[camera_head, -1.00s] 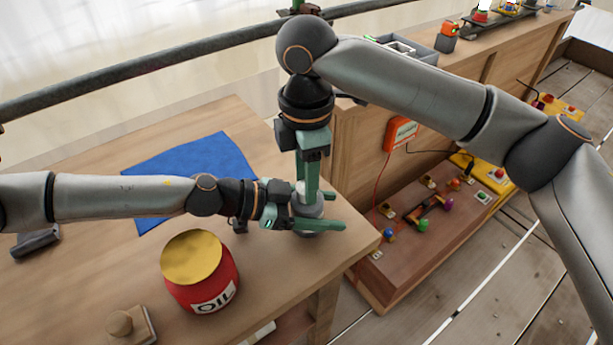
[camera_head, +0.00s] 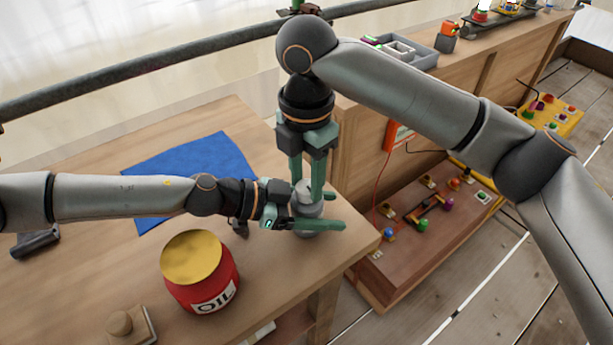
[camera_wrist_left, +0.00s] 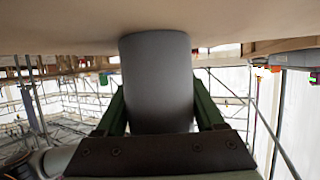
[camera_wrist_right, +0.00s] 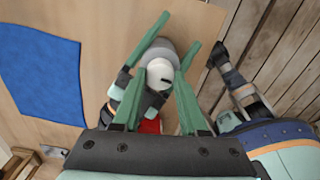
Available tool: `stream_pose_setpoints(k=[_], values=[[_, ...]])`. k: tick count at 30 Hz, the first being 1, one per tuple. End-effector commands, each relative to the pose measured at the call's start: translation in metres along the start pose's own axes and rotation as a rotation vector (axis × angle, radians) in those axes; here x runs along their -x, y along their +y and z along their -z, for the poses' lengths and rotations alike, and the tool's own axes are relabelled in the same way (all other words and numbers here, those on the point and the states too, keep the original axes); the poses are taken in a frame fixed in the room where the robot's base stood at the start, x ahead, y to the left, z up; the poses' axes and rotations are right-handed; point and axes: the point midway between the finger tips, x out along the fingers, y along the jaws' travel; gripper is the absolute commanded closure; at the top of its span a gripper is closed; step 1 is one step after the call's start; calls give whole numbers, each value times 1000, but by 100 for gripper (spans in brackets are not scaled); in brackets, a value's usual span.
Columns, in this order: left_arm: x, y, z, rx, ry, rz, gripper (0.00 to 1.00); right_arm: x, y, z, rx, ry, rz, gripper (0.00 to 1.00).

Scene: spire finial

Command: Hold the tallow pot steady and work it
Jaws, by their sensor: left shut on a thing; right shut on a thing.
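The tallow pot (camera_head: 308,209) is a small grey cylinder standing upright near the table's right corner. My left gripper (camera_head: 318,226) comes in level from the left and is shut around its body. The left wrist view shows the grey pot wall (camera_wrist_left: 158,85) between the two green fingers. My right gripper (camera_head: 307,190) points straight down from above and is shut on the pale knob (camera_wrist_right: 160,73) on top of the pot. The fingers partly hide the pot, and the exact finger contact on the knob is hard to see.
A red oil tin (camera_head: 201,275) with a yellow lid stands at the front. A blue cloth (camera_head: 190,172) lies behind my left arm. A wooden block with a knob (camera_head: 130,325) is at the front left. A lower bench (camera_head: 405,235) with small coloured parts stands to the right.

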Motion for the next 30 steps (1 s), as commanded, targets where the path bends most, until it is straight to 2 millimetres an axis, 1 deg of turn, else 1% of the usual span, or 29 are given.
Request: stream_pose_setpoints(k=[7, 8, 15, 24, 26, 29, 30], values=[[0, 0, 0, 0, -1, 0, 93, 1, 0, 0, 0, 1, -2, 100], [0, 0, 0, 0, -1, 0, 93, 1, 0, 0, 0, 0, -2, 54], [0, 0, 0, 0, -1, 0, 93, 0, 0, 0, -1, 0, -1, 27], [0, 0, 0, 0, 0, -1, 93, 3, 0, 0, -1, 0, -2, 26], [0, 0, 0, 0, 0, -1, 93, 7, 1, 0, -2, 0, -3, 26], [0, 0, 0, 0, 0, -1, 93, 21, 1, 0, -2, -1, -4, 26], [0, 0, 0, 0, 0, 0, 93, 30, 1, 0, -2, 0, -5, 26]])
